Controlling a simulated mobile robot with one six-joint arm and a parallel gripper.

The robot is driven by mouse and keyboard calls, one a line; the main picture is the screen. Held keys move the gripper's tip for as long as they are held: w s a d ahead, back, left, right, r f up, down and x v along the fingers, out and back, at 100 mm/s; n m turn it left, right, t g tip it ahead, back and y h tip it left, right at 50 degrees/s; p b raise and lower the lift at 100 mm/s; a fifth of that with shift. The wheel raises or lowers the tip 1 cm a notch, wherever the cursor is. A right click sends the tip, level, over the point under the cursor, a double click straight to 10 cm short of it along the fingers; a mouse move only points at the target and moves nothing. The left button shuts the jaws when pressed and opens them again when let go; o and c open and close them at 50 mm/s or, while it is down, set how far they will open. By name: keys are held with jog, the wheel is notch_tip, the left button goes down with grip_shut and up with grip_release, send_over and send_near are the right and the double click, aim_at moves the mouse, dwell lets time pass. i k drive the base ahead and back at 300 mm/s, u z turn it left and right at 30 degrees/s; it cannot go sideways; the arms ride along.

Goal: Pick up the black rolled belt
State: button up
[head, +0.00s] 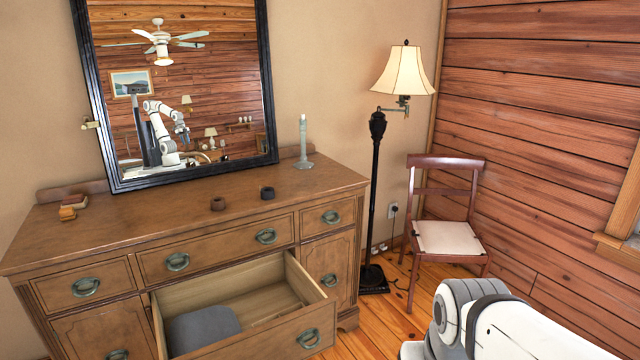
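The black rolled belt (267,192) looks like a small dark coil and sits on top of the wooden dresser (150,228), right of the middle and near the front edge. A similar dark brown coil (217,203) sits a little to its left, apart from it. My gripper is outside the direct view. Only a white and grey part of my arm shows at the lower right, well away from the dresser top. The mirror reflects a white robot arm, too small to tell its finger state.
A middle dresser drawer (262,333) is pulled open, with a grey folded item (203,327) inside. A candlestick (303,145), a framed mirror (268,80) and small stacked books (72,206) are on the dresser. A floor lamp (377,190) and chair (447,215) stand to the right.

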aim_at(267, 193)
jog(key=z, duration=0.5)
jog(key=i, duration=1.65)
jog(key=u, duration=0.45)
jog(key=i, duration=1.25)
jog(key=u, duration=0.85)
jog(key=i, duration=0.35)
jog(key=u, duration=0.45)
